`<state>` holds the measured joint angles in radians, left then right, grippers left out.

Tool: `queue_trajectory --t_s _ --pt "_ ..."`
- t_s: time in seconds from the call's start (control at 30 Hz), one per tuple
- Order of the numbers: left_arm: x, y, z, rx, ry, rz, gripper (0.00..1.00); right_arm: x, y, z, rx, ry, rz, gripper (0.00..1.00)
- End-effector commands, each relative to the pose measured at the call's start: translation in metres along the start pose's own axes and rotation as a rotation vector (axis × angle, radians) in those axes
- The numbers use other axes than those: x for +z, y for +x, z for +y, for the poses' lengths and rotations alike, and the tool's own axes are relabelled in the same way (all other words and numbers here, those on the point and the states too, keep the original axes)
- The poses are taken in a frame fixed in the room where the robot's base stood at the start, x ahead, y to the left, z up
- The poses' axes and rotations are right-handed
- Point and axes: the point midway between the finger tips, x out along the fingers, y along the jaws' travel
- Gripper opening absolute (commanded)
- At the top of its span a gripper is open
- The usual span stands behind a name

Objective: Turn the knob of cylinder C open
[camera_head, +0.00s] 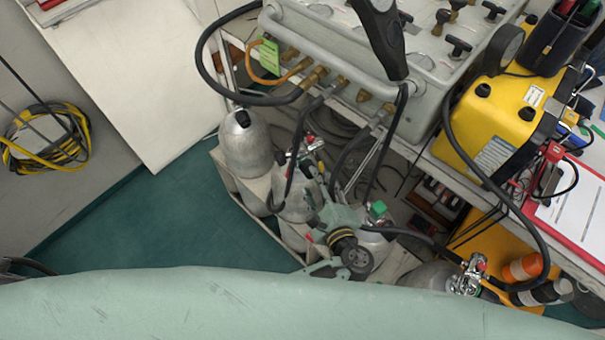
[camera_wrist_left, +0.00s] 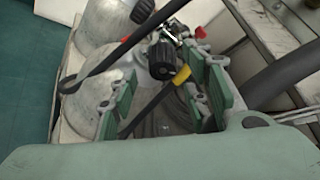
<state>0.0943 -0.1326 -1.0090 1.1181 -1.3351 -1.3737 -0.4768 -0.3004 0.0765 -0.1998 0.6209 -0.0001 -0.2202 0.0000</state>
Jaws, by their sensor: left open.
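Several grey gas cylinders stand in a rack below the panel; one at the left (camera_head: 245,145) and one in the middle (camera_head: 296,200) show clearly in the head view. No letters are readable, so I cannot tell which is C. My left gripper (camera_head: 342,222) is over the middle cylinders, partly hidden by my arm. In the left wrist view the gripper (camera_wrist_left: 160,95) is open, its green pads apart. A black knob (camera_wrist_left: 162,62) on a metal valve shows beyond and between the fingers. I cannot tell whether anything touches it. My right gripper is not in view.
Black hoses (camera_head: 290,165) loop from the grey control panel (camera_head: 335,45) down to the cylinders, close to my gripper. A yellow case (camera_head: 495,120) and a red clipboard (camera_head: 575,215) are on the right. Green floor (camera_head: 190,215) is clear at the left.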

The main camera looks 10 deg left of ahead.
Motion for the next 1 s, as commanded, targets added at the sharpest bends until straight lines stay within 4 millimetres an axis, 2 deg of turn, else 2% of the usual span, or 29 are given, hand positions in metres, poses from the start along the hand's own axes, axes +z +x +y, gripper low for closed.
queue_trajectory --t_s 0.1,0.3,0.67,1.0 --pt "0.001 0.022 -0.001 -0.002 0.001 -0.004 0.44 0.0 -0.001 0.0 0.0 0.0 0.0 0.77" --pt "0.0 0.046 0.0 -0.001 0.0 -0.001 0.44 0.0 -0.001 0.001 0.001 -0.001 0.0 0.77" --pt "0.0 0.052 0.001 -0.001 -0.002 -0.001 0.44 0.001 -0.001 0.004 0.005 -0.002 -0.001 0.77" --pt "0.0 0.052 0.001 0.001 -0.001 0.0 0.15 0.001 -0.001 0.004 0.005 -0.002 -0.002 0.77"
